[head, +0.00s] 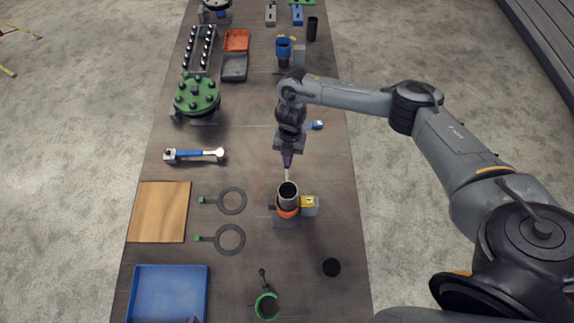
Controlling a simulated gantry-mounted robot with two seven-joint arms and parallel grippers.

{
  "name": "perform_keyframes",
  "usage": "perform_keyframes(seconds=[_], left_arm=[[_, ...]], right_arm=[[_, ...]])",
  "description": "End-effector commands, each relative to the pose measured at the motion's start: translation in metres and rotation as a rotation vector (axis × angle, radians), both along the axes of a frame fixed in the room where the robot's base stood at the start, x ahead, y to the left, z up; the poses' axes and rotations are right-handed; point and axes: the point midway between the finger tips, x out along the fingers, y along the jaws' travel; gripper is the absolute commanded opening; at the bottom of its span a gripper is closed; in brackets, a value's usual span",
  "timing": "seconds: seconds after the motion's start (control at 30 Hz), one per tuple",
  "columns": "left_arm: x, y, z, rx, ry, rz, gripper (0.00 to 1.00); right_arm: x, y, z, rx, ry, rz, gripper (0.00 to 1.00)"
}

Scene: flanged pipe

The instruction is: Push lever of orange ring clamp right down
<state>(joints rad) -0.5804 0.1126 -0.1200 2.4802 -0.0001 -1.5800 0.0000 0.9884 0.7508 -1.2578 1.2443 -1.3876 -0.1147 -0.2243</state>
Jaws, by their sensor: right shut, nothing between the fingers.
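The orange ring clamp (287,212) sits around the lower part of a short dark upright pipe (288,192) near the middle of the table. Its lever is not clearly distinguishable in the head view. My right gripper (287,175) points down just behind the pipe's top rim in the picture. It is shut and empty; I cannot tell whether it touches the pipe. My left gripper is not in view.
A grey block with a yellow label (309,205) stands right beside the clamp. Two dark gasket rings (230,239) with green tabs lie to the left. A blue tray (168,293) is front left.

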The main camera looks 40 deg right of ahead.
Motion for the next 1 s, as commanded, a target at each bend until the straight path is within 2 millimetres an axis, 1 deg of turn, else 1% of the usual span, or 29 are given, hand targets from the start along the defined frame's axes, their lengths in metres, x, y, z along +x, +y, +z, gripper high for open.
perform_keyframes(seconds=[0.03, 0.2, 0.37, 0.87, 1.0], left_arm=[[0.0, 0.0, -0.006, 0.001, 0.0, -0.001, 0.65], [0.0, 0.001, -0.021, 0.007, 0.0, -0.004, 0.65], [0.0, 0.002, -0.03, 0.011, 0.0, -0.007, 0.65], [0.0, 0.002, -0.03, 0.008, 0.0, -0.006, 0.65], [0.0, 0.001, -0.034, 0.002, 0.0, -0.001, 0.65]], right_arm=[[-0.002, 0.001, -0.009, 0.001, 0.004, 0.002, 0.0], [-0.002, 0.001, -0.027, 0.001, 0.005, 0.002, 0.0], [-0.002, 0.001, -0.04, 0.002, 0.004, 0.002, 0.0], [0.0, 0.0, -0.039, 0.0, 0.001, 0.0, 0.0], [0.005, -0.006, -0.038, 0.0, 0.0, -0.001, 0.0]])
